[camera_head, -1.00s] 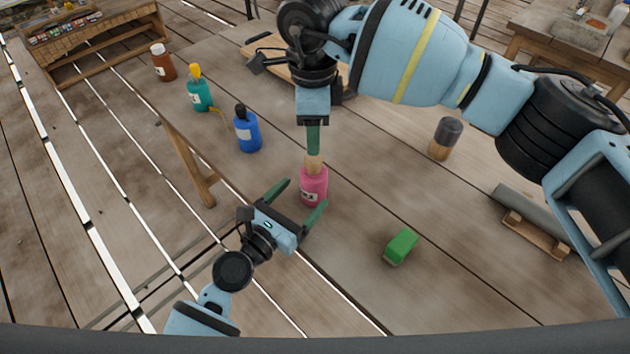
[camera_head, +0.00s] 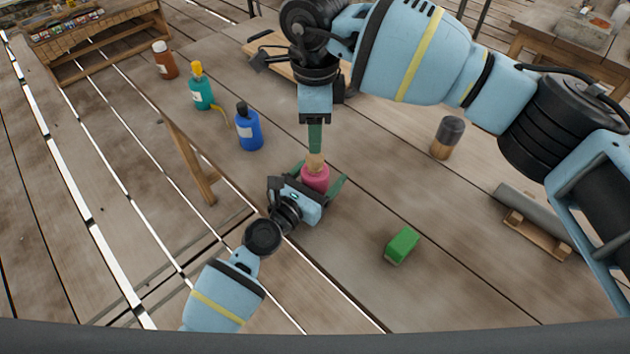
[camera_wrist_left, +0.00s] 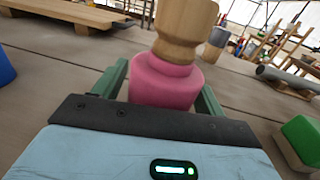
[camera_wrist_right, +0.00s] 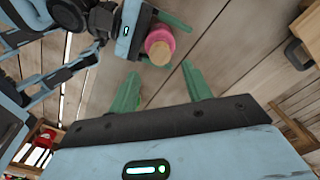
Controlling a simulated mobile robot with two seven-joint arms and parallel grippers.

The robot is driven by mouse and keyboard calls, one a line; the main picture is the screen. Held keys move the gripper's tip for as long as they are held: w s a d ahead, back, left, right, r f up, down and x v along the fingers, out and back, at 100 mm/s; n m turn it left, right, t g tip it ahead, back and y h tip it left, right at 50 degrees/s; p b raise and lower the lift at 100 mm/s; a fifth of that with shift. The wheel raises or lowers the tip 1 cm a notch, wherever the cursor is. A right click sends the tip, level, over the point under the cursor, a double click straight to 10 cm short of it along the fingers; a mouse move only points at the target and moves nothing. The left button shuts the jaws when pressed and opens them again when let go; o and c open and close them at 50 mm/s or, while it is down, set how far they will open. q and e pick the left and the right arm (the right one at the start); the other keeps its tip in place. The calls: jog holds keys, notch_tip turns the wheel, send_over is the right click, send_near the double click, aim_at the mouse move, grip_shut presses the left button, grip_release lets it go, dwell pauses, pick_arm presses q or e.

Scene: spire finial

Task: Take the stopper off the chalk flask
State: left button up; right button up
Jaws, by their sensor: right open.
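The pink flask (camera_head: 316,178) stands upright near the table's edge, with a wooden stopper (camera_head: 315,162) in its top. Its label is hidden now. The flask (camera_wrist_left: 165,82) and stopper (camera_wrist_left: 184,30) are large in the left wrist view. My left gripper (camera_head: 322,180) is low at the flask, its green fingers open on either side of the body. My right gripper (camera_head: 315,150) points down from above, its fingertips close over the stopper. In the right wrist view its open fingers (camera_wrist_right: 162,88) are spread, with the stopper (camera_wrist_right: 160,53) just beyond them and nothing between them.
A blue bottle (camera_head: 248,130), a teal bottle (camera_head: 201,93) and a brown bottle (camera_head: 165,60) stand along the table's left side. A green block (camera_head: 402,244) lies to the right. A dark-topped wooden cylinder (camera_head: 448,138) and a grey roller on a stand (camera_head: 533,222) are farther right.

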aim_at(315, 156)
pick_arm(q)
jog(key=c, duration=1.2)
jog(key=shift+c, duration=0.3)
pick_arm(e)
jog(key=shift+o, duration=0.9)
jog(key=n, duration=0.1)
jog(key=r+n, duration=0.1)
jog(key=n, duration=0.1)
jog(key=shift+s, duration=0.15)
jog(key=n, duration=0.3)
jog(key=r+n, duration=0.1)
jog(key=n, duration=0.1)
jog(key=shift+s+t, duration=0.25)
jog(key=shift+t, duration=0.15)
jog(key=n, duration=0.3)
jog(key=r+n, duration=0.1)
jog(key=n, duration=0.2)
jog(key=s+r+n+t, duration=0.1)
jog(key=n, duration=0.3)
jog(key=shift+r, duration=0.15)
jog(key=f, duration=0.4)
jog(key=w+f, duration=0.1)
jog(key=f, duration=0.7)
jog(key=shift+w, duration=0.4)
